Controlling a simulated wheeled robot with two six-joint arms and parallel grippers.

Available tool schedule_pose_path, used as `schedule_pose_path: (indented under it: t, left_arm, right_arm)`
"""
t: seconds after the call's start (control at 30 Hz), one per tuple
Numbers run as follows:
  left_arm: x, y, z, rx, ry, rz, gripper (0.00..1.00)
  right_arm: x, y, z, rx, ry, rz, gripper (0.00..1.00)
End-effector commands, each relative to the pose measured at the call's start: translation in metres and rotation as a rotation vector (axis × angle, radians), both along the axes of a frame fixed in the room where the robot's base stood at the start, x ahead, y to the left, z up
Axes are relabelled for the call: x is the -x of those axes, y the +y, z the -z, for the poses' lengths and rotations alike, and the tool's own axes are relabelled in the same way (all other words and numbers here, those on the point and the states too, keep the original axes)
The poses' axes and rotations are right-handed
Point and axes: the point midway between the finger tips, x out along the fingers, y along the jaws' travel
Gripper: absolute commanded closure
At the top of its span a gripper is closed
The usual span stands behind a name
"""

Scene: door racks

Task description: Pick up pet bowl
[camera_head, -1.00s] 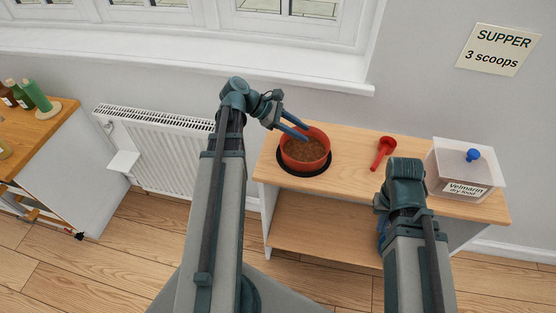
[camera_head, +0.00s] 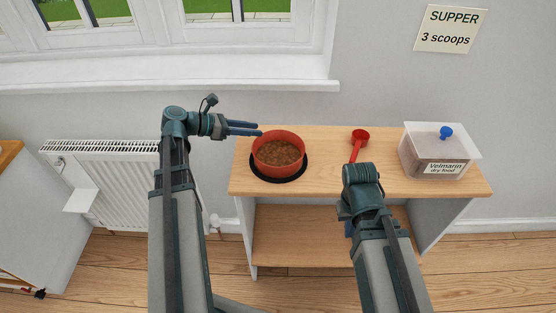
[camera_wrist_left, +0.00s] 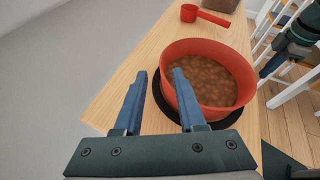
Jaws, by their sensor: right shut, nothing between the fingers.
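The red pet bowl (camera_head: 262,166), full of brown kibble, stands upright on a round black mat (camera_head: 293,177) at the left of the wooden shelf top. It also shows in the left wrist view (camera_wrist_left: 202,47). My left gripper (camera_head: 260,129) is open at the bowl's back left rim, fingers pointing right. In the left wrist view (camera_wrist_left: 157,72), one finger overlaps the bowl's near rim and the other is outside it. I cannot tell whether they touch. My right gripper (camera_head: 349,228) hangs in front of the shelf, mostly hidden by its wrist, shut and empty.
A red scoop (camera_head: 360,136) lies right of the bowl. A clear food box (camera_head: 437,158) with a blue-knobbed lid stands at the right end. The wall and window are behind, a radiator (camera_head: 110,185) is left. Wood between bowl and scoop is clear.

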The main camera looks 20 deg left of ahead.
Motion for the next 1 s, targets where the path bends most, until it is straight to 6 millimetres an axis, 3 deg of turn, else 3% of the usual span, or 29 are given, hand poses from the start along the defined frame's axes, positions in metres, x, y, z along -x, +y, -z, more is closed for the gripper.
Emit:
schedule_pose_path:
  t: [0.43,0.8,1.0]
  left_arm:
    - [-0.007,-0.014,0.01,-0.001,0.0,0.001,0.6]
    - [-0.026,-0.049,0.03,-0.002,-0.001,0.001,0.6]
    - [-0.026,-0.049,0.028,-0.002,0.0,0.0,0.6]
  right_arm:
    - [0.0,0.0,0.009,0.0,0.0,0.0,1.0]
    - [0.0,0.0,0.029,0.0,0.0,0.0,1.0]
    - [0.0,0.0,0.028,0.0,0.0,0.0,1.0]
